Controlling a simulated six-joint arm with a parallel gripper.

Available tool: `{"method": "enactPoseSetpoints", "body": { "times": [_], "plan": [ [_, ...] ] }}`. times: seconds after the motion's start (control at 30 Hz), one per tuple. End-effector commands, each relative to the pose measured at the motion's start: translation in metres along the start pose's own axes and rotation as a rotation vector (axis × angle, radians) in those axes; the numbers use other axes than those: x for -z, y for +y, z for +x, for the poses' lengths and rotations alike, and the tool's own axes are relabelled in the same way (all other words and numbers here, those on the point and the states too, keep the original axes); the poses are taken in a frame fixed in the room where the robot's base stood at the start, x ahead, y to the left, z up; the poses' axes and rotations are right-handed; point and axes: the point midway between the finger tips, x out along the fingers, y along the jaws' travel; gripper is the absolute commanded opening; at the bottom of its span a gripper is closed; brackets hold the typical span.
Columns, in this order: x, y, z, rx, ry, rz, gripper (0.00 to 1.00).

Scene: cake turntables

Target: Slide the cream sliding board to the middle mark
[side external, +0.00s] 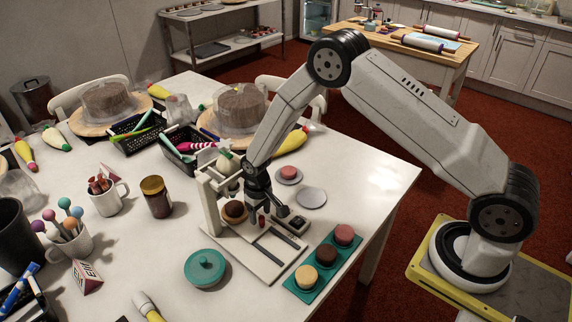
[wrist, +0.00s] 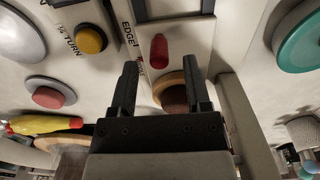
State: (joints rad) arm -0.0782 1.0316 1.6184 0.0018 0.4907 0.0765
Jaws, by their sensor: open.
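The cream sliding board cannot be clearly told apart from the cream fixture (side external: 262,262), a flat base with dark slots and a frame at its left end. In the wrist view, a red upright knob (wrist: 158,50) stands on a cream surface beside printed letters reading "EDGE". My gripper (side external: 262,221) is low over the fixture. It is open in the wrist view (wrist: 164,80), the knob lying just beyond its fingertips in the gap between them. A brown round cake (side external: 235,210) sits beside the gripper at the frame. I cannot make out the middle mark.
A teal tray (side external: 301,285) with small round cakes lies right of the fixture. A teal lidded dish (side external: 205,268) is in front. A yellow button (wrist: 90,38) marked "1/4 TURN" is near the knob. A jar (side external: 156,196) and mugs stand left.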

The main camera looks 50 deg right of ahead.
Motion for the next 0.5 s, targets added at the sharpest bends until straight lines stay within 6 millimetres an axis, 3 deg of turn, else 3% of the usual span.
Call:
{"method": "enactPoseSetpoints", "body": {
  "times": [0.5],
  "plan": [
    [0.000,0.000,-0.037,0.000,0.000,0.000,0.62]
  ]
}}
